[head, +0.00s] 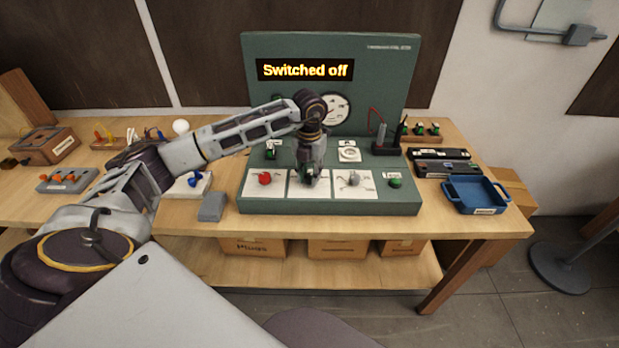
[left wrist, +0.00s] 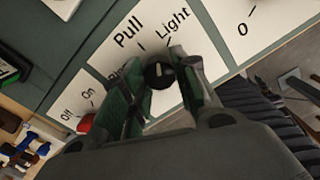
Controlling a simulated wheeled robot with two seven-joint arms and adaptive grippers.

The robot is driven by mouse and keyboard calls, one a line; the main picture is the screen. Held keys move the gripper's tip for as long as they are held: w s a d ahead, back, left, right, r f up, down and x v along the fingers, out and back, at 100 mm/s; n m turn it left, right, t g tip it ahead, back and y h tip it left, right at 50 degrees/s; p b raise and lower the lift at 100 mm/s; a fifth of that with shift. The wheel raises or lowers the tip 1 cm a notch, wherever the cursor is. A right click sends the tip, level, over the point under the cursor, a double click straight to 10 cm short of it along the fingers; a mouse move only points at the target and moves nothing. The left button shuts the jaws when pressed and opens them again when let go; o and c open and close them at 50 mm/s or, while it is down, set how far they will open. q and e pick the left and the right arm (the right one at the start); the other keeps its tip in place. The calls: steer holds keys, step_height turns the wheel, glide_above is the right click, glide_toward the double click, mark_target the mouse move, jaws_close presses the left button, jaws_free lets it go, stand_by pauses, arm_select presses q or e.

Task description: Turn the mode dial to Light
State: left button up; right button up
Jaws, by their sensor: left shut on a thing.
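The mode dial (left wrist: 159,74) is a round black knob with a pale pointer line, on a white plate (left wrist: 178,52) lettered "Pull" and "Light". A third label is partly covered by a finger. The pointer line runs up the picture, roughly between the "Pull" and "Light" words; its exact setting is hard to tell. My left gripper (left wrist: 162,88) has its fingers on both sides of the dial and is shut on it. In the head view my left gripper (head: 311,178) comes down over the middle plate and hides the dial. My right gripper is not in view.
The green console (head: 330,208) has a display (head: 305,70) reading "Switched off". A red knob (head: 264,178) sits left of my gripper and a grey knob (head: 354,179) right of it. A blue tray (head: 475,194) and black cases stand at the right.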

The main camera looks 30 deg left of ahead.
mark_target(309, 176)
arm_select(q)
steer(key=shift+m+b, duration=0.35)
steer(key=shift+m, duration=0.45)
steer(key=shift+w+a+m+b, duration=0.1)
steer(key=shift+m+b, duration=0.45)
steer(key=shift+m, duration=0.75)
steer(key=shift+r+m, duration=0.1)
steer(key=shift+m, duration=0.2)
steer(key=o, duration=0.7)
steer(key=shift+o, duration=1.5)
steer(key=shift+r, duration=0.4)
step_height(309, 176, up, 11)
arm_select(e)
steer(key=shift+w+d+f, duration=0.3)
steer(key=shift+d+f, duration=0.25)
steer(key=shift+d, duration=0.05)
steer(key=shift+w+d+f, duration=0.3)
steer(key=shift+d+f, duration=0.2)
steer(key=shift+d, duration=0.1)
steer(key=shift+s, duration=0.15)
